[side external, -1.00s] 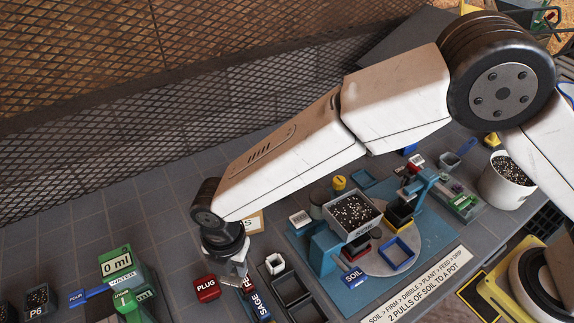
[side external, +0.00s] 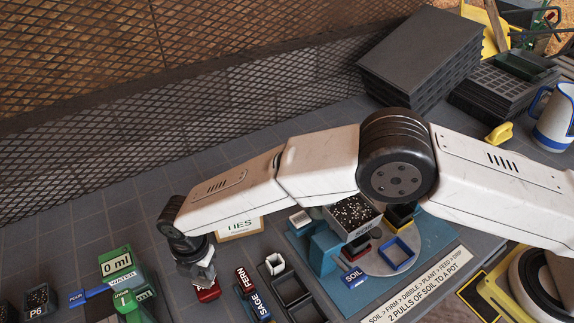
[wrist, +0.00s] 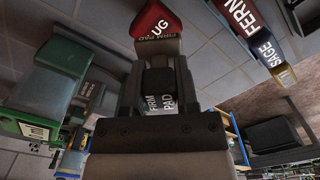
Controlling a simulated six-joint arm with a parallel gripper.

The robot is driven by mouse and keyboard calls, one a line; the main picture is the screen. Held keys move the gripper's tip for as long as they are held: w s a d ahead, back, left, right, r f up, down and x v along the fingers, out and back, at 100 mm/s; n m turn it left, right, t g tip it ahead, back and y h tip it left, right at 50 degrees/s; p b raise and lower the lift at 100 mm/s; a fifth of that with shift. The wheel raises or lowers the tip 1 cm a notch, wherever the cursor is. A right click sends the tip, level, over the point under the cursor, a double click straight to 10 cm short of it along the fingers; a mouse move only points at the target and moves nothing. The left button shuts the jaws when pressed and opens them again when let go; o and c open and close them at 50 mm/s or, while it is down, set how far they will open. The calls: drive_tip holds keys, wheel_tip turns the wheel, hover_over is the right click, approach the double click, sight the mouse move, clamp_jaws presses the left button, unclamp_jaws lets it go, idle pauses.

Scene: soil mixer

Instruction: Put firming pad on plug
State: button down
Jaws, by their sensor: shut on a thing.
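The red plug block (side external: 207,294) sits on the bench, partly covered by my gripper in the side external view. Its red top with the letters "UG" shows at the top of the wrist view (wrist: 153,19). My gripper (wrist: 158,72) is shut on the firming pad (wrist: 158,47), a block with "FIRM PAD" labels. In the wrist view the pad's far end overlaps the plug's edge. In the side external view my gripper (side external: 200,270) is right above the plug. Whether pad and plug touch, I cannot tell.
The red FERN block (side external: 244,279) and blue SAGE block (side external: 259,305) stand to the right of the plug. The water dispenser (side external: 122,272) is to the left. The soil station (side external: 350,275) is further right. Bare bench lies between dispenser and plug.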

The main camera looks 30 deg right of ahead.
sight(203, 278)
drive_tip(key=shift+w+a+f, duration=0.1)
drive_tip(key=shift+f, duration=0.1)
drive_tip(key=shift+w+f, duration=0.1)
drive_tip(key=shift+a+f, duration=0.1)
drive_tip(key=shift+f, duration=1.45)
drive_tip(key=shift+f, duration=0.1)
drive_tip(key=shift+c, duration=1.8)
unclamp_jaws()
wheel_tip(203, 278, up, 12)
drive_tip(key=shift+r, duration=0.1)
